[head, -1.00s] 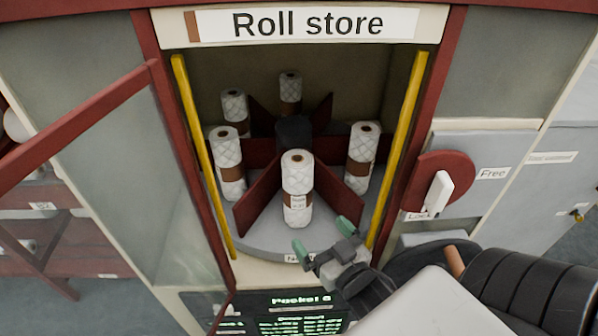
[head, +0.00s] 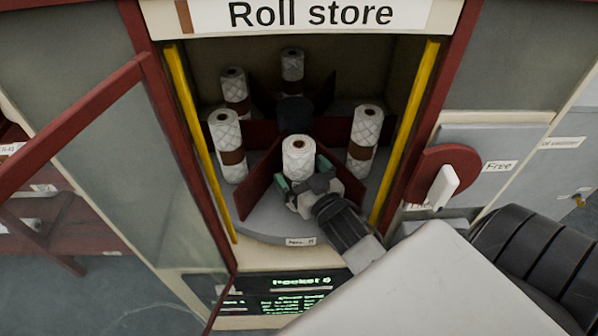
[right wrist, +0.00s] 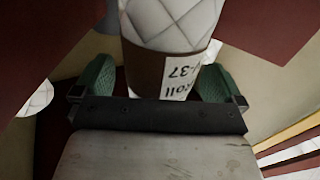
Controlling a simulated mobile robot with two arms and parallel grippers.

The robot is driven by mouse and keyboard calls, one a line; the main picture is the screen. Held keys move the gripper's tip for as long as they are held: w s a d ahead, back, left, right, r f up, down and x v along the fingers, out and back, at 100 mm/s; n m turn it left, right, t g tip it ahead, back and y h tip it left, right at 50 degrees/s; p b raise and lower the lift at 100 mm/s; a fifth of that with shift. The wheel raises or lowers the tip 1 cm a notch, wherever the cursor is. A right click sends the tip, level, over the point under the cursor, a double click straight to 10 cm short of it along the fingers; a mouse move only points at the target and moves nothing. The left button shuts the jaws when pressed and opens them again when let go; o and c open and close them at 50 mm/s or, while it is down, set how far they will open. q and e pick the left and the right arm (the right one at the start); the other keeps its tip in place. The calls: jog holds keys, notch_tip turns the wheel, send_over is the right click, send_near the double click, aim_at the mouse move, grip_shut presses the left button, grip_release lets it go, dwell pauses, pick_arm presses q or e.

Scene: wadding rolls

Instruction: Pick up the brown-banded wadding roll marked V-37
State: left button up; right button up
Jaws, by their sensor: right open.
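The wadding roll marked V-37 (head: 298,156) stands upright in the front pocket of the carousel, white and quilted. In the right wrist view the roll (right wrist: 172,22) shows its brown band and a label (right wrist: 182,77) reading V-37, seen upside down. My right gripper (head: 301,188) is open, with its green fingertips on either side of the roll's lower part. In the right wrist view the green fingers (right wrist: 155,82) stand left and right of the band; whether they touch it I cannot tell. My left gripper is not in view.
Other brown-banded rolls stand in neighbouring pockets, at left (head: 226,135) and right (head: 365,128). Dark red dividers (head: 261,187) flank the front pocket. Yellow strips (head: 405,130) edge the opening. The glazed door (head: 170,160) stands open at left. A red dial with a white handle (head: 442,187) is at right.

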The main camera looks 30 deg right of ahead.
jog(key=shift+w, duration=0.85)
jog(key=shift+c, duration=0.5)
jog(key=c, duration=0.9)
